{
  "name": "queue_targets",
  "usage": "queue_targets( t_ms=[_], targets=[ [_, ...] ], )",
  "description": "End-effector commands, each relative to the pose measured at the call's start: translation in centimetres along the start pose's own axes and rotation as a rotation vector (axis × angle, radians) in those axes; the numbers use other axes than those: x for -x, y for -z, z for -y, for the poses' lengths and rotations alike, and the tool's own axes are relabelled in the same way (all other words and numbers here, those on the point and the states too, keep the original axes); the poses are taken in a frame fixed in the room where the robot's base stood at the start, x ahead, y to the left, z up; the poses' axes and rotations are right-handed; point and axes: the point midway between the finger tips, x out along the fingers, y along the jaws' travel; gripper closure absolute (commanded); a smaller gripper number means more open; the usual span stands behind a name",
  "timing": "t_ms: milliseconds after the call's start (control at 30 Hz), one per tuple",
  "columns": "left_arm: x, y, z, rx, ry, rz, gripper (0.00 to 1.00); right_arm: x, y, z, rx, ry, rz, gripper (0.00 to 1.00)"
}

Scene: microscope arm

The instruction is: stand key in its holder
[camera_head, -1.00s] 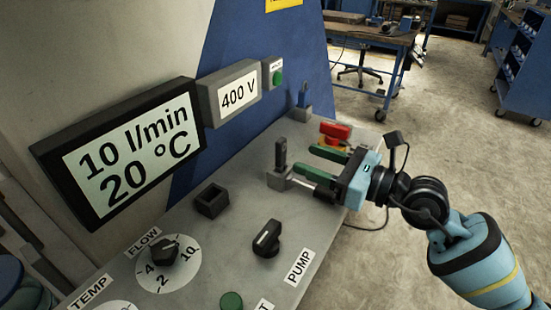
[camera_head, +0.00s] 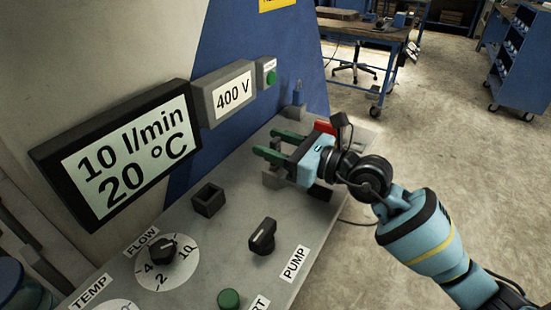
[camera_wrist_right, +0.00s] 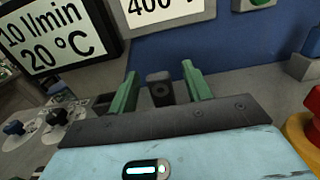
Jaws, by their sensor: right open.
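A dark upright key handle (camera_wrist_right: 160,88) shows between my right gripper's green fingers in the right wrist view. In the head view the gripper mostly hides it; the grey block (camera_head: 271,179) under it shows below the near finger. My right gripper (camera_head: 275,145) is open, with its fingers on either side of the key; contact cannot be told. It also shows in the right wrist view (camera_wrist_right: 162,85). An empty dark square holder (camera_head: 208,199) stands on the panel, nearer and left of the gripper. My left gripper is not in view.
A red button (camera_head: 324,127) is just behind the gripper. A blue piece stands in a grey block (camera_head: 293,112) farther back. The flow knob (camera_head: 162,249), a black pump switch (camera_head: 262,237) and a green button (camera_head: 229,299) are nearer. Display boxes (camera_head: 117,152) border the panel's left.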

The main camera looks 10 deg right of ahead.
Motion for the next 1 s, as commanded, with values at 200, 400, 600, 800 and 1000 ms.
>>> queue_targets(
  t_ms=[200,400,600,800,1000],
  targets=[
    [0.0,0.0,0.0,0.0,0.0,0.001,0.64,0.0,0.0,0.0,0.0,0.0,0.0,0.6],
    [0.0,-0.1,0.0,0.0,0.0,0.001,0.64,0.0,0.0,0.0,0.0,0.0,0.0,0.86],
    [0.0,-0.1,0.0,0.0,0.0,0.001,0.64,0.1,0.0,0.0,0.0,0.0,0.001,1.0],
    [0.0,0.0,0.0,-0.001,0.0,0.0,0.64,0.1,-0.1,0.1,0.001,0.0,0.001,1.0],
    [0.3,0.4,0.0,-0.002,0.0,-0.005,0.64,0.3,-1.0,0.6,0.003,0.001,0.001,1.0]
  ],
)
